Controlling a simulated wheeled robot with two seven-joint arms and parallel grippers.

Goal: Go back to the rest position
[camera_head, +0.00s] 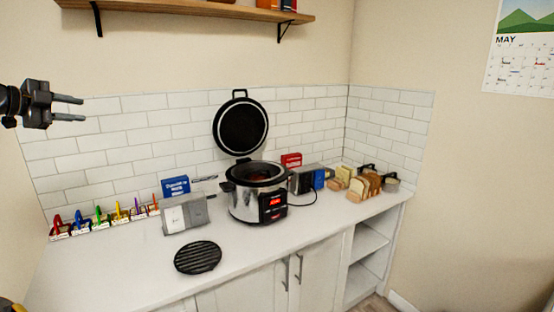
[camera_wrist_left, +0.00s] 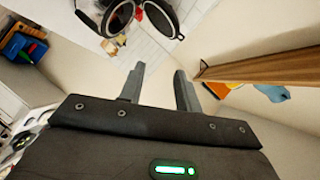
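My left gripper (camera_head: 80,108) is in the air at the left of the head view, in front of the wall and well above the counter. Its two fingers point right and stand apart with nothing between them. In the left wrist view the same gripper (camera_wrist_left: 159,71) shows two parted, empty fingers. My right gripper is not in view.

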